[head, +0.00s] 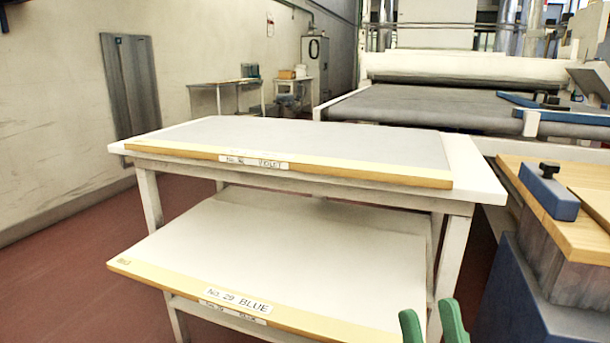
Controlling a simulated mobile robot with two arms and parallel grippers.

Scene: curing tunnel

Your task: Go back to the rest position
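My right gripper (432,328) shows at the bottom edge, right of centre, as two green fingertips pointing up. The fingers stand apart with nothing visible between them, so it is open. It is in front of the right end of the lower shelf of a white table; I cannot tell how far away. The rest of this arm is below the frame. My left gripper is not in view.
The white table (476,180) carries a wood-edged screen (330,138). Its lower shelf holds another screen (260,240), labelled "No. 29 BLUE", jutting out at the front. A wooden-topped blue unit (512,300) stands at right, a conveyor (420,108) behind. Red floor is clear at left.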

